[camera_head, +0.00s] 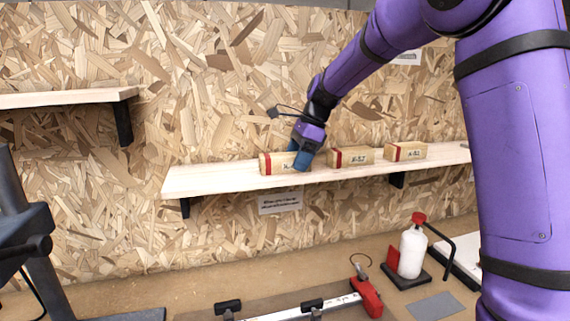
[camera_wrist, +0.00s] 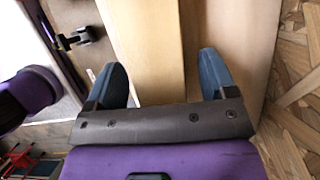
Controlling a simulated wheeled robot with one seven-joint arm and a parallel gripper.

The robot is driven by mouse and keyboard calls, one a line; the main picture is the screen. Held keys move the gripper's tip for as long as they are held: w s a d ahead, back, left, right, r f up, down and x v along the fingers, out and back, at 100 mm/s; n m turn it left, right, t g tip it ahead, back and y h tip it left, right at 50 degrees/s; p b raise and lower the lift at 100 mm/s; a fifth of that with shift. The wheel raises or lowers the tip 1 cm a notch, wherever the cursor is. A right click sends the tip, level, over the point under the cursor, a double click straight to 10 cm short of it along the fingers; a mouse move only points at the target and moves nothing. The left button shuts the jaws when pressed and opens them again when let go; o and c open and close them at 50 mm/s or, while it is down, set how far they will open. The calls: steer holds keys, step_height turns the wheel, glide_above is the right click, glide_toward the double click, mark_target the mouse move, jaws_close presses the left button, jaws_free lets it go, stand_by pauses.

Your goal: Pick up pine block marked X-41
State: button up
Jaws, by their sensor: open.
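Three pine blocks with red bands stand in a row on a pale wooden shelf (camera_head: 215,178). The left block (camera_head: 276,163) is partly covered by my gripper, and its marking shows only in part. The middle block (camera_head: 352,157) and the right block (camera_head: 408,152) have dark markings too small to read surely. My gripper (camera_head: 301,160) is at the right part of the left block. In the wrist view my gripper (camera_wrist: 162,78) has its blue fingers apart, with a pale block (camera_wrist: 148,45) between them. I cannot tell whether either finger touches it.
A printed label (camera_head: 281,200) hangs below the shelf. On the bench below are a white bottle with a red cap (camera_head: 411,250), a red-ended clamp bar (camera_head: 366,292) and a grey pad (camera_head: 436,306). Another shelf (camera_head: 60,98) is at left. The shelf's left end is clear.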

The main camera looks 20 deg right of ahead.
mark_target(293, 154)
steer(key=c, duration=1.1)
steer(key=shift+o, duration=0.2)
steer(key=shift+r, duration=0.15)
steer(key=shift+r, duration=0.55)
step_height(293, 154, up, 2)
steer(key=shift+r, duration=0.1)
steer(key=s+d+r, duration=0.1)
steer(key=s, duration=1.5)
steer(key=shift+r, duration=0.2)
